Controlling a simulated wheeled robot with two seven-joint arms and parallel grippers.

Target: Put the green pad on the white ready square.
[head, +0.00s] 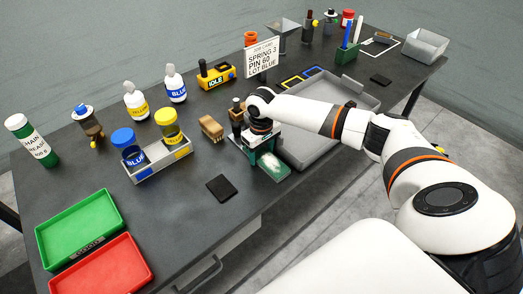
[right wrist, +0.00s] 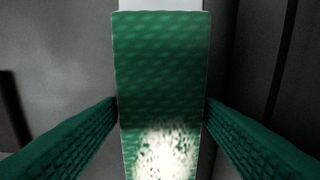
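The green pad (head: 271,167) is at the front edge of the table, with a pale speckled patch at its near end. In the right wrist view the textured green pad (right wrist: 160,70) fills the space between my fingers. My right gripper (right wrist: 160,108) has its green fingers against both sides of the pad. In the head view the right gripper (head: 262,146) is partly hidden by its own wrist. Whether the pad is lifted cannot be told. A white-outlined square (head: 365,51) lies at the far right, with a small object inside it. My left gripper is not in view.
A grey tray (head: 297,155) is right beside the pad, under my arm. A wooden brush (head: 211,127), a dark pad (head: 221,187) and a jar rack (head: 157,165) are to the left. A green box (head: 346,54) and a metal bin (head: 426,45) flank the white outline.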

